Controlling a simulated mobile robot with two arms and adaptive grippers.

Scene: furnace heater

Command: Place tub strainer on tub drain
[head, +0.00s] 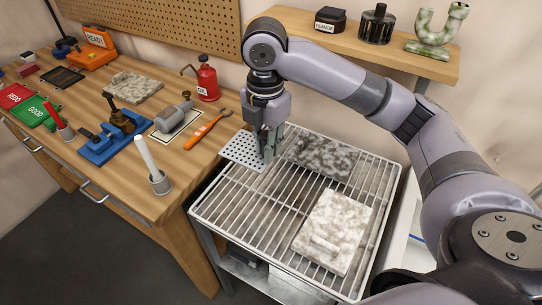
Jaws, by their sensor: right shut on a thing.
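A flat, pale metal plate full of round holes (243,150), which looks like the strainer, is at the right edge of the wooden bench, by the left back corner of the wire rack. My right gripper (268,151) points down and is shut on the plate's right side. The fingers hide that part of the plate. I cannot tell whether the plate touches the rack or hangs just above it. I cannot make out a tub or a tub drain. My left gripper is not in view.
The wire rack (248,218) carries a dark mottled slab (325,156) and a pale mottled slab (334,231); its left front is bare. The wooden bench (215,150) holds an orange tool (207,130), a red can (207,80) and a blue vise (112,145). A shelf (400,58) is behind.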

